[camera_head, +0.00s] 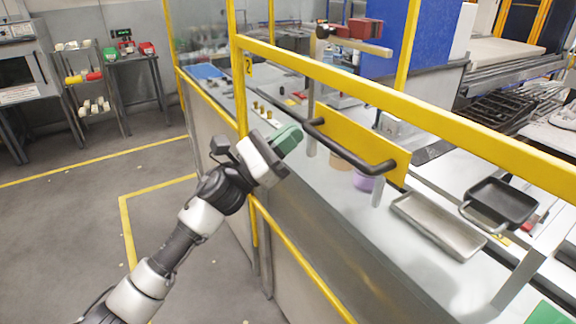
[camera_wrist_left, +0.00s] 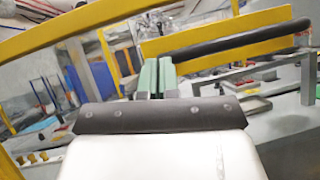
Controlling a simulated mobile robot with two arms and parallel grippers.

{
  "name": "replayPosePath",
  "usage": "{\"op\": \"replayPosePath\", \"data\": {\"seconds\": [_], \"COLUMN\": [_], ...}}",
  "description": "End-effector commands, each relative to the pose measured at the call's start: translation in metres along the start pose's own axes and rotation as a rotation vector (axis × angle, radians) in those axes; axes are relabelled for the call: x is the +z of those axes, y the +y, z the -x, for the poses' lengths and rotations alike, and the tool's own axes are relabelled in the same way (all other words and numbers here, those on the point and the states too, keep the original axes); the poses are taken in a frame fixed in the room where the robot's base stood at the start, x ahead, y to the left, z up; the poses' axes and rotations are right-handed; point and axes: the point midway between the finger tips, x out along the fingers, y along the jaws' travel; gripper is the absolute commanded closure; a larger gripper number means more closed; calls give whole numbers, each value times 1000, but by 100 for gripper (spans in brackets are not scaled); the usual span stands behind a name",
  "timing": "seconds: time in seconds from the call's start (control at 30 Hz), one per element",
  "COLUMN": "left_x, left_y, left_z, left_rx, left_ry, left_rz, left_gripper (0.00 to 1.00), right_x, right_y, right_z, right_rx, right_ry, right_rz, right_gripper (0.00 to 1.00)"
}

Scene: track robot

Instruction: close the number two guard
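The number two guard has a yellow frame with a "2" label (camera_head: 248,66) on its left post and a long yellow top rail (camera_head: 400,103). A yellow plate (camera_head: 345,135) below the rail carries a black bar handle (camera_head: 350,148). The plate (camera_wrist_left: 215,38) and handle (camera_wrist_left: 240,42) also show in the left wrist view. My left gripper (camera_head: 294,132) is beside the handle's left end, apparently apart from it. Its green fingers (camera_wrist_left: 157,76) are together, with nothing seen between them. How far the guard is open is unclear. My right gripper is out of view.
Behind the guard, a metal counter holds a shallow metal tray (camera_head: 437,226), a black pan (camera_head: 502,203) and a purple cup (camera_head: 364,181). A blue panel (camera_head: 388,40) stands at the back. The floor (camera_head: 60,225) at left is clear.

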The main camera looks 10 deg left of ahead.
Motion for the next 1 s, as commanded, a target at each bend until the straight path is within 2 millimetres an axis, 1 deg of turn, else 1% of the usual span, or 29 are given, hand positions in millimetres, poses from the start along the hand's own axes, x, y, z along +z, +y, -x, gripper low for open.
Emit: {"op": "replayPosePath", "data": {"seconds": [0.03, 0.1, 0.3, 0.5, 0.6, 0.7, 0.8, 1.0], "left_x": [25, 46, 104, 152, 171, 185, 195, 204], "left_y": [5, 10, 24, 35, 40, 43, 45, 48], "left_z": [-16, -30, -69, -102, -114, -124, -130, -136], "left_rx": [-2, -1, 0, -1, 1, 0, 1, 1], "left_ry": [-4, -3, -2, -1, 0, 1, 1, 2], "left_rz": [-7, -6, -6, -2, -3, -1, 0, 1], "left_gripper": [100, 100, 100, 100, 100, 100, 100, 100], "right_x": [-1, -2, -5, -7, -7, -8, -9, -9], "right_y": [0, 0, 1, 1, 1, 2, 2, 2], "right_z": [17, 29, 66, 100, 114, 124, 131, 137], "right_rx": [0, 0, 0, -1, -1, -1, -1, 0], "right_ry": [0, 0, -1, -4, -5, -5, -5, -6], "right_rz": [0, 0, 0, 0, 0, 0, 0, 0], "right_gripper": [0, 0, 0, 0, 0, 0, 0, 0]}}
